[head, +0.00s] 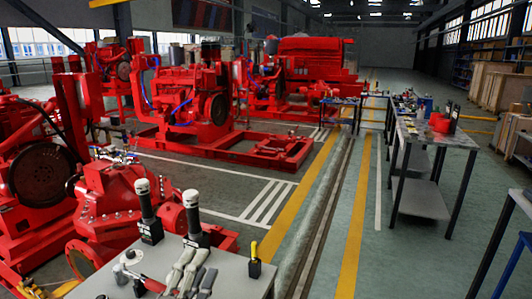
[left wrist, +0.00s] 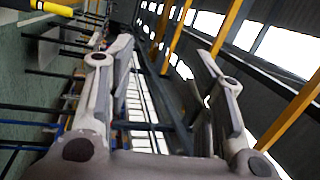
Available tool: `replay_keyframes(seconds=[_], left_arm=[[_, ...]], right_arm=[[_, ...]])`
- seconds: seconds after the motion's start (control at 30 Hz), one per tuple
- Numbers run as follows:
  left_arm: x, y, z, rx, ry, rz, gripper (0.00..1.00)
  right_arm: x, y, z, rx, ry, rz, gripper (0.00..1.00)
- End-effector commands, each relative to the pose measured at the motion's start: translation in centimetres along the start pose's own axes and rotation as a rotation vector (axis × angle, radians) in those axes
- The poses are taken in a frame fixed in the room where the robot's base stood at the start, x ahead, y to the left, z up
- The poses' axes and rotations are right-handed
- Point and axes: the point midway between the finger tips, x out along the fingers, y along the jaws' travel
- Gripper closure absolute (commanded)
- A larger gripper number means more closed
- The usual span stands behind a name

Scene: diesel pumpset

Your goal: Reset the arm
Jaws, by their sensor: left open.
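My left gripper (head: 192,258) shows at the bottom of the head view, in front of a grey worktable (head: 234,270). It is open, with nothing between its fingers. In the left wrist view the two grey fingers of this gripper (left wrist: 165,52) stand apart, with the roof structure and windows behind the gap. My right gripper is not in view.
On the near table stand two black-and-white cylinders (head: 147,210) (head: 193,217) and a small yellow-and-black item (head: 254,262). Red pumpsets (head: 187,92) fill the left. A long workbench (head: 432,135) with several items stands right. The striped aisle (head: 310,215) is clear.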

Motion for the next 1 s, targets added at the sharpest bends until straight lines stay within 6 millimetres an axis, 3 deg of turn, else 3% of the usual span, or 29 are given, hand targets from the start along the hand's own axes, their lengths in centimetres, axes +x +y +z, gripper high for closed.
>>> replay_keyframes(seconds=[0.1, 0.2, 0.33, 0.5, 0.8, 1.0], left_arm=[[-3.2, 4.1, 3.5, -0.252, -0.209, 0.155, 0.52], [-6.8, 7.9, 5.7, -0.449, -0.387, 0.288, 0.52], [-12.9, 12.7, 7.0, -0.685, -0.622, 0.465, 0.52], [-21.2, 17.2, 6.4, -0.924, -0.900, 0.678, 0.52], [-33.1, 19.8, 2.6, -1.159, -1.267, 0.964, 0.52], [-33.1, 24.8, 3.5, -1.151, -1.287, 0.986, 0.52]], right_arm=[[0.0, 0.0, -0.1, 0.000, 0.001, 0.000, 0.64], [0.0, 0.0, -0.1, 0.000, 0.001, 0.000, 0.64], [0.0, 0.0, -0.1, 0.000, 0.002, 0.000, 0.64], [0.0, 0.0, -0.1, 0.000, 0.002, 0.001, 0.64], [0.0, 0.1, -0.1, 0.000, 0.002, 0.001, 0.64], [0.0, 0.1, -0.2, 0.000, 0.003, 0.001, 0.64]])
